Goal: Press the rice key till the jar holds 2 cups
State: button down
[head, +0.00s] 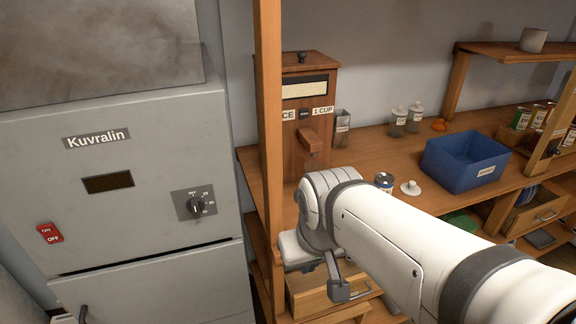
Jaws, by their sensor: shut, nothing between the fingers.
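A wooden dispenser (291,149) stands on the wooden counter behind the post. Its front has a pale strip window, a label ending in "CE", a "1 CUP" label and a small dark key (304,114) between them. A wooden spout (311,139) sticks out below. A small open jar (384,180) with a dark label stands right of the dispenser, with a white lid (410,188) beside it; its fill cannot be read. My gripper (341,289) hangs low, in front of the counter and well below the key. It is shut and empty. My arm hides the area below the spout.
A wooden post (269,130) rises just left of the dispenser. A labelled container (342,128) and lidded jars (398,121) stand at the back. A blue bin (465,162) sits right on the counter. A grey Kuvralin cabinet (140,190) fills the left.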

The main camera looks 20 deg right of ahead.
aim_at(304, 113)
jog(key=z, duration=1.95)
jog(key=k, duration=0.65)
jog(key=u, duration=0.8)
jog(key=i, duration=1)
jog(key=u, duration=0.05)
